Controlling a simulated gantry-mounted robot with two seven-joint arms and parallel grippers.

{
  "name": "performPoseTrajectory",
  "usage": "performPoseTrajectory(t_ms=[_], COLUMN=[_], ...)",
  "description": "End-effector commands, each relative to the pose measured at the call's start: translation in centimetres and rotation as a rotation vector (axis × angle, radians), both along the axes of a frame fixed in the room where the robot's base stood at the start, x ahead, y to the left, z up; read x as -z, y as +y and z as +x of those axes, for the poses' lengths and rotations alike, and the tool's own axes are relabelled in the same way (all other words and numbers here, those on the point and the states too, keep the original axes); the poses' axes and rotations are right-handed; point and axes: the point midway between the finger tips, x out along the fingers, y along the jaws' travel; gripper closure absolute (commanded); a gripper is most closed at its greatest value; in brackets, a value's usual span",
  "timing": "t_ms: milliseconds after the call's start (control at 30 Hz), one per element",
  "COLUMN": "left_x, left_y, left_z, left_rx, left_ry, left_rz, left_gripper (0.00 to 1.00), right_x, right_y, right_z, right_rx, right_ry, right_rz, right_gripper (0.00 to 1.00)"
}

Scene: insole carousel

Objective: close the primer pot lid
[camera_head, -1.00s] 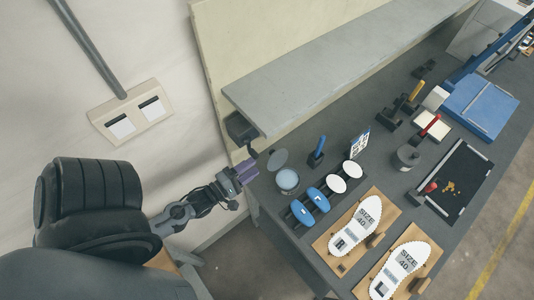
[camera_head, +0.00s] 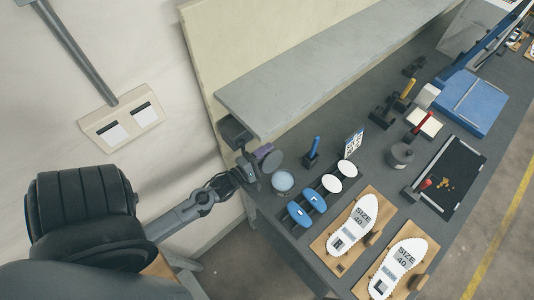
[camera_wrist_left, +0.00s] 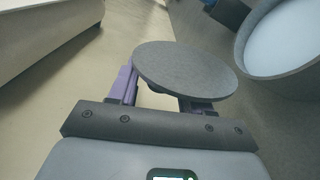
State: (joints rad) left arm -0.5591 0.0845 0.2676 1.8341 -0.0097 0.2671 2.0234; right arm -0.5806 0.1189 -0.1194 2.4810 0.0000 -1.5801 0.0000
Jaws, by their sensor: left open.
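The primer pot (camera_head: 283,181) is a small round grey pot with a pale surface inside, near the bench's left end. Its round grey lid (camera_head: 273,162) is open, standing off the pot's far side. My left gripper (camera_head: 262,152) is at the lid, with its purple fingers partly hidden. In the left wrist view the lid (camera_wrist_left: 185,72) lies across the front of the open fingers and covers part of them. The pot (camera_wrist_left: 283,42) is at the upper right there, open. I cannot tell whether the fingers touch the lid. My right gripper is out of view.
A grey shelf (camera_head: 320,62) runs above the bench's back edge, with a dark box (camera_head: 233,131) below its left end. Blue and white oval pads (camera_head: 313,200) stand close in front of the pot. A blue-handled tool (camera_head: 312,152) stands to its right.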

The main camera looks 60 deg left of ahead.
Motion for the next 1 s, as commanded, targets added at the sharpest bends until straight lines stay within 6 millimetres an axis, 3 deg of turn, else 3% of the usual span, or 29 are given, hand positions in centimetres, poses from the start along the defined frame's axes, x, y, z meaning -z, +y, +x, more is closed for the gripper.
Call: performPoseTrajectory(t_ms=[300,600,1000], left_x=[0.01,0.00,-0.18], left_y=[0.03,0.03,-0.07], left_z=[0.15,0.13,0.14], left_rx=[0.000,0.000,0.000], left_ry=[0.001,0.000,0.003], left_rz=[0.000,0.000,0.015], left_gripper=[0.53,0.99,1.00], right_x=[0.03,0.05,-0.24], right_y=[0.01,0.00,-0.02], right_z=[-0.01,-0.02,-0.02], right_rx=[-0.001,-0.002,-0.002], right_ry=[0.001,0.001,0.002], right_rz=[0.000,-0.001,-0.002], right_gripper=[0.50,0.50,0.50])
